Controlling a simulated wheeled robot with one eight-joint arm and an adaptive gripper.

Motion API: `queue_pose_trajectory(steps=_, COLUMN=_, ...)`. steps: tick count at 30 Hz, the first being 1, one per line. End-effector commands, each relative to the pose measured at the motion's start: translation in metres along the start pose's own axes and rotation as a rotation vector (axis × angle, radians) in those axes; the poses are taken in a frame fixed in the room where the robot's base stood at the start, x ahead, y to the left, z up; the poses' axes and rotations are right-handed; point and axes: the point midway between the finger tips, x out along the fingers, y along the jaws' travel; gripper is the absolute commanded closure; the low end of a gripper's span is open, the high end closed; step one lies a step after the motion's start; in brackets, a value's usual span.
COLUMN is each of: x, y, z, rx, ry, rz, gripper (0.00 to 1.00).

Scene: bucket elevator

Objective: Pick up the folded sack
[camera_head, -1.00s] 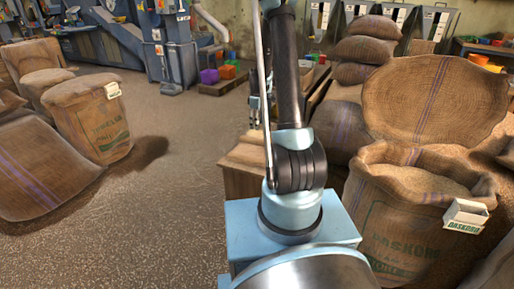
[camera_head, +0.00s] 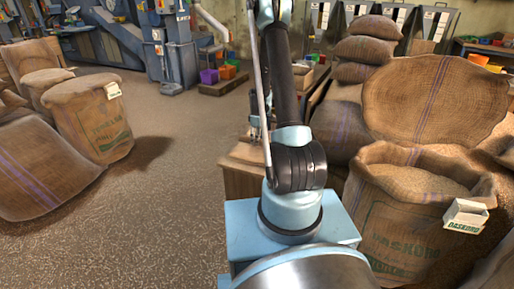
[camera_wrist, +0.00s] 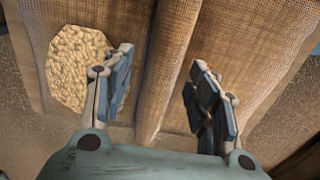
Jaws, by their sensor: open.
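In the wrist view, tan woven burlap, which looks like the folded sack (camera_wrist: 172,60), fills the middle, with a raised fold running up between the fingers. My gripper (camera_wrist: 160,85) is open, one finger on each side of this fold. I cannot tell whether the fingers touch the cloth. A pale yellow grainy patch (camera_wrist: 72,62) shows behind the left finger. In the head view my arm hides most of the gripper and what lies beneath it; a wooden box (camera_head: 243,172) shows below there.
More sacks (camera_head: 92,118) stand at left. The speckled floor (camera_head: 175,200) between is clear.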

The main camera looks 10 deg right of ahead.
Motion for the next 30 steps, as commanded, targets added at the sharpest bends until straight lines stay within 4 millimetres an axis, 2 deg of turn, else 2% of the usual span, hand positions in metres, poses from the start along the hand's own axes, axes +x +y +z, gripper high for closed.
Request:
queue_pose_trajectory(steps=4, x=0.0078, y=-0.0002, z=0.0000, rx=0.000, ry=0.000, rz=0.000, gripper=0.47)
queue_pose_trajectory(steps=11, x=0.0086, y=-0.0003, z=0.0001, rx=0.000, ry=0.000, rz=0.000, gripper=0.47)
queue_pose_trajectory(steps=14, x=0.0084, y=-0.0002, z=0.0001, rx=0.000, ry=0.000, rz=0.000, gripper=0.65)
queue_pose_trajectory(steps=18, x=0.0085, y=-0.0002, z=0.0001, rx=0.000, ry=0.000, rz=0.000, gripper=0.97)
queue_pose_trajectory(steps=19, x=0.0085, y=-0.0002, z=0.0001, rx=0.000, ry=0.000, rz=0.000, gripper=1.00)
queue_pose_trajectory(steps=30, x=0.0064, y=0.0003, z=0.0000, rx=0.000, ry=0.000, rz=0.001, gripper=1.00)
